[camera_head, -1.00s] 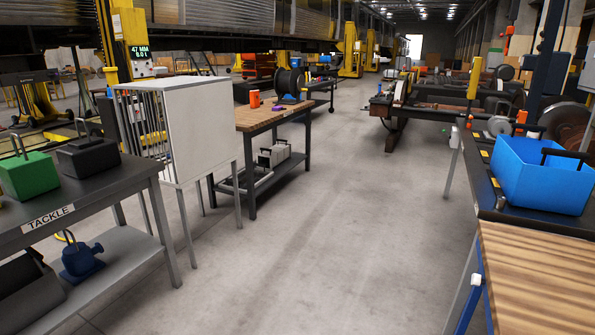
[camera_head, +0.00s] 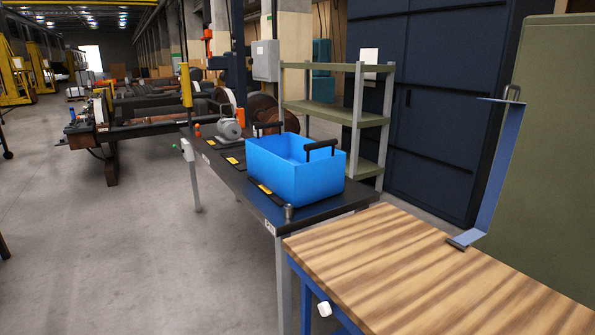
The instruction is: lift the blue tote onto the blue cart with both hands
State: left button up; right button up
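The blue tote (camera_head: 305,178) is an open-topped box with a black handle at each of two opposite ends. It sits upright near the front end of a dark-topped bench (camera_head: 225,180). The blue cart (camera_head: 390,260) is in the right foreground. It has a striped wooden top, blue frame legs and an upright blue handle (camera_head: 497,180) on its right side. Its visible top is bare, and its far left edge is close to the bench's front end. Neither of my grippers shows in the head view.
A small metal cylinder (camera_head: 289,212) stands beside the tote at the bench edge. A grey motor-like unit (camera_head: 229,128) is farther back on the bench. A green shelf rack (camera_head: 345,112) and dark blue cabinets (camera_head: 430,90) stand behind. The concrete floor (camera_head: 130,250) at left is clear.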

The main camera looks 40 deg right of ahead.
aim_at(413, 274)
jog(key=i+z, duration=0.25)
jog(key=i, duration=0.25)
jog(key=i+z, duration=0.25)
jog(key=i, duration=0.2)
jog(key=i+j+z, duration=0.25)
jog(key=i, duration=0.25)
